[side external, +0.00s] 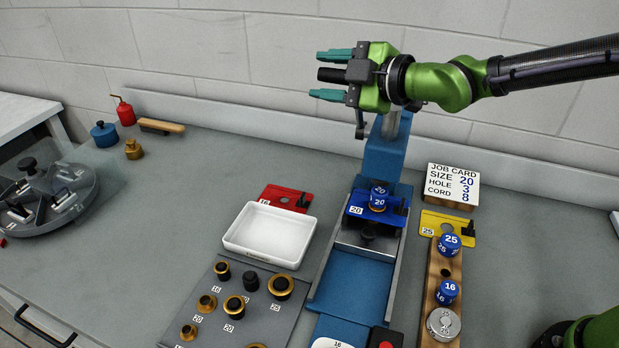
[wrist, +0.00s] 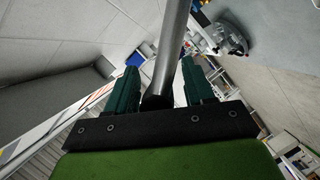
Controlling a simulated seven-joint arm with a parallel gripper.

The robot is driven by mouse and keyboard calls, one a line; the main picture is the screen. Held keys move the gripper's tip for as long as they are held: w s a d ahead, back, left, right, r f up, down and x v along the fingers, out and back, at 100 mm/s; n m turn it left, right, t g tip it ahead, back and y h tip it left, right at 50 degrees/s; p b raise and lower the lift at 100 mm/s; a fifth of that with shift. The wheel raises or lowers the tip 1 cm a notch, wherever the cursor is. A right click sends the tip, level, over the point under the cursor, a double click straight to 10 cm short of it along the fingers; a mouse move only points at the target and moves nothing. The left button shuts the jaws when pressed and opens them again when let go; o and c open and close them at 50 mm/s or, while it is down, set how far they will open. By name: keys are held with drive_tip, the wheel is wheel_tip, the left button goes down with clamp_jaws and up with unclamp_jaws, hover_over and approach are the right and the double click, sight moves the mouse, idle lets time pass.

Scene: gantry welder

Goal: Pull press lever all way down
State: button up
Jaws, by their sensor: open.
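The blue press (side external: 386,155) stands at the middle back of the bench. A blue numbered die (side external: 379,196) sits in it on a blue plate marked 20. A grey metal rod, which looks like the press lever (side external: 392,124), shows just below my gripper (side external: 319,75) at the top of the press. In the wrist view the rod (wrist: 171,50) runs between the two teal fingers of my gripper (wrist: 162,66), with gaps at the sides. My gripper is open, its fingers pointing left in the side view. A dark cylindrical part shows between them; I cannot tell whether it is the lever's end.
A white tray (side external: 270,236), a red plate (side external: 286,198) and a grey board with several brass-rimmed parts (side external: 234,305) lie left of the press. The job card (side external: 453,186), a yellow plate (side external: 447,226) and a wooden rack (side external: 435,290) stand right. The wall is behind.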

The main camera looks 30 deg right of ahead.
clamp_jaws()
